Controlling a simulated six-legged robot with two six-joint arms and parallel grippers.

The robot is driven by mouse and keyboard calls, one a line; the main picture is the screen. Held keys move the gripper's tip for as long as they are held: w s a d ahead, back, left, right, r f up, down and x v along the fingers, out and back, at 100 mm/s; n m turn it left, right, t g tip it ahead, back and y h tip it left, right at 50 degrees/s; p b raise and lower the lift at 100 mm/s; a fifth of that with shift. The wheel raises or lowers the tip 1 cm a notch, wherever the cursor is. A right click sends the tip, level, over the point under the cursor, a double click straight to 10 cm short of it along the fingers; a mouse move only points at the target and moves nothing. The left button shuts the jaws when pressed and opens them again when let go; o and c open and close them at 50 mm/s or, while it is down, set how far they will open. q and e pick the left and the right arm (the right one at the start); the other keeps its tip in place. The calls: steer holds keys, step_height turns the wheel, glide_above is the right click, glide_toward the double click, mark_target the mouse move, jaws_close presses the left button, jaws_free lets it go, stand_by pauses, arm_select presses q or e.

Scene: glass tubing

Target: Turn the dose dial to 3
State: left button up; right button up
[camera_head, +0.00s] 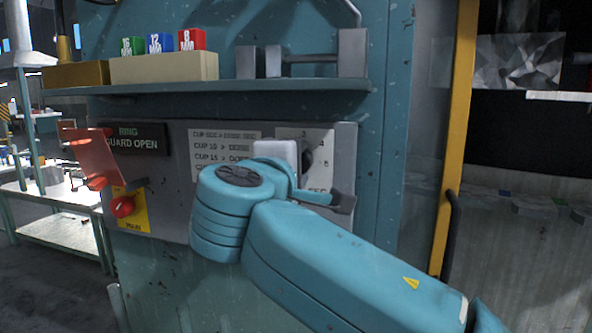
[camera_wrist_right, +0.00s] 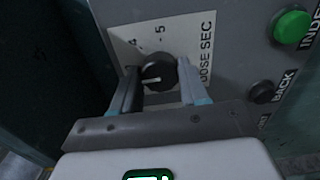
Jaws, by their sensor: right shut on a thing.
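The dose dial (camera_wrist_right: 158,75) is a round black knob on a white plate marked DOSE SEC. In the right wrist view its white pointer line points left and slightly down, toward the left finger. The numerals 4 and 5 show above the knob there; what the pointer faces is hidden behind the finger. My right gripper (camera_wrist_right: 157,84) has its two fingers on either side of the knob, shut on it. In the head view the dial plate (camera_head: 318,139) shows a 3 at the top and a 4 to its right, and my right arm partly covers it. My left gripper is out of view.
A green button (camera_wrist_right: 292,25) and a black BACK button (camera_wrist_right: 263,92) are near the dial. A red lever (camera_head: 98,155) and red knob (camera_head: 122,207) are at the panel's left. A shelf (camera_head: 230,90) with colored blocks runs above.

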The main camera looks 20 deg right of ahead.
steer(key=shift+m, duration=0.3)
steer(key=o, duration=1.1)
steer(key=shift+c, duration=0.2)
steer(key=b+v, duration=0.2)
steer(key=v, duration=1.4)
steer(key=shift+s, duration=0.15)
steer(key=shift+a+f, duration=0.1)
steer(key=shift+f, duration=0.05)
